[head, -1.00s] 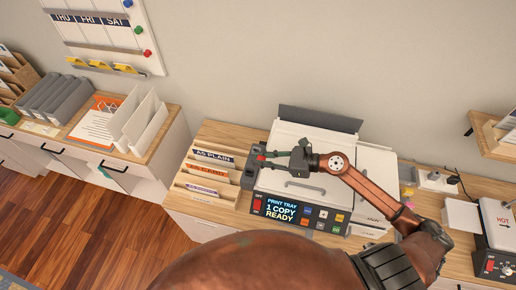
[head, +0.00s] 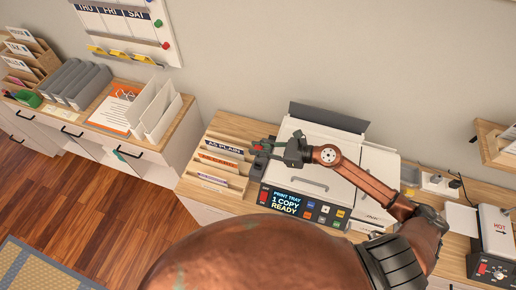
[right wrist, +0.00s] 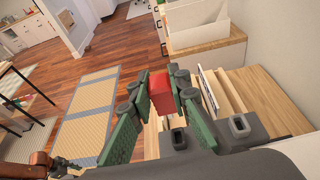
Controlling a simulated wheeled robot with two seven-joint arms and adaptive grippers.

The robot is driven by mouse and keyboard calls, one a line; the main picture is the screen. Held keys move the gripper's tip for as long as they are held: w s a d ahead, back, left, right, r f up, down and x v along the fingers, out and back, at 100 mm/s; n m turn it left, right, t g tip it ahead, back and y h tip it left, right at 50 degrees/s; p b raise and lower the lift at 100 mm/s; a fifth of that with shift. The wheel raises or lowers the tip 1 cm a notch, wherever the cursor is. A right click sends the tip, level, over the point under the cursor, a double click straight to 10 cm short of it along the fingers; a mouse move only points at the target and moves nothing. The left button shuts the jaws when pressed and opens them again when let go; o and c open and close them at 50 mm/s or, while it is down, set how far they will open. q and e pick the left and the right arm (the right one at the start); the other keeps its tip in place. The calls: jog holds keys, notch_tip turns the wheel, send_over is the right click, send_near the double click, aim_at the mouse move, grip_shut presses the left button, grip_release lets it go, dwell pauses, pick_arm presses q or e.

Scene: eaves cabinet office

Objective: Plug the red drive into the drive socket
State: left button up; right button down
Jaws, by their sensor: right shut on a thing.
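My right gripper (head: 264,146) is shut on the red drive (head: 258,147) and holds it above the left side of the printer. In the right wrist view the drive (right wrist: 161,92) sits between the green fingers. Below them is a dark grey block with one slotted raised socket (right wrist: 240,126) at the right and another (right wrist: 179,139) nearer the middle; I cannot tell which is the drive socket. The drive is apart from both. In the head view the dark block (head: 257,170) is partly hidden under the gripper. A copper part of my other arm shows in the wrist view; its fingers are unclear.
The printer (head: 320,185) with a lit panel stands on the wooden counter. A wooden file rack (head: 215,165) with labelled slots is just left of the block. A white power strip (head: 438,186) and a box marked HOT (head: 497,235) are at the right.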

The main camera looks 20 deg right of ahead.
jog(key=shift+f+b, duration=2.5)
jog(key=shift+f, duration=0.35)
jog(key=shift+b, duration=0.4)
jog(key=shift+f+b, duration=1.35)
jog(key=shift+f, duration=0.15)
jog(key=c, duration=1.9)
grip_release()
jog(key=shift+c, duration=0.2)
jog(key=shift+o, duration=1)
jog(key=shift+d, duration=0.1)
